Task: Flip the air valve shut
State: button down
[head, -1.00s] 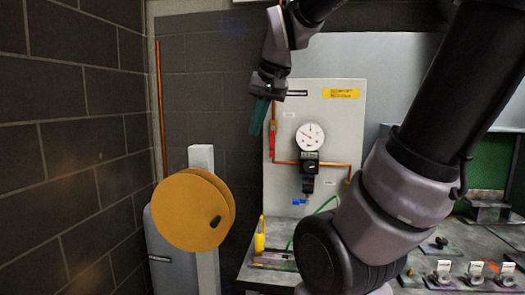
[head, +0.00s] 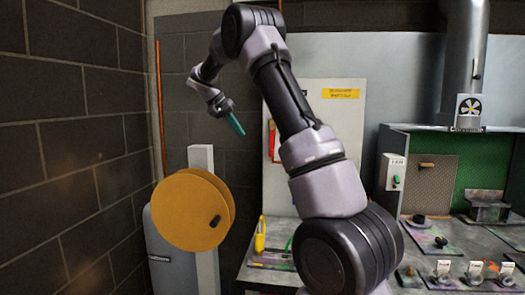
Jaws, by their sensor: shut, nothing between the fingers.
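A red lever (head: 272,138) stands upright at the left edge of the pale wall panel (head: 335,112), beside the copper pipe. It looks like the air valve's handle; its body is too small to make out. My gripper (head: 237,125), with teal fingers, is shut and empty. It hangs in the air left of the panel in the picture, apart from the lever, fingers pointing down and right. My arm covers the gauge and most of the pipework on the panel.
A yellow round disc (head: 193,211) on a grey post stands at lower left. A bench (head: 262,277) holds a yellow object (head: 260,236). A fan switch box (head: 392,172) and a green-backed booth (head: 480,170) are at right. Dark block walls close the left side.

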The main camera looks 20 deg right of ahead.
dwell(0.3)
jog(key=s+d+f, duration=0.1)
jog(key=d+f, duration=0.7)
jog(key=d, duration=0.1)
jog(key=shift+s, duration=0.35)
jog(key=shift+d, duration=0.15)
jog(key=shift+s, duration=0.1)
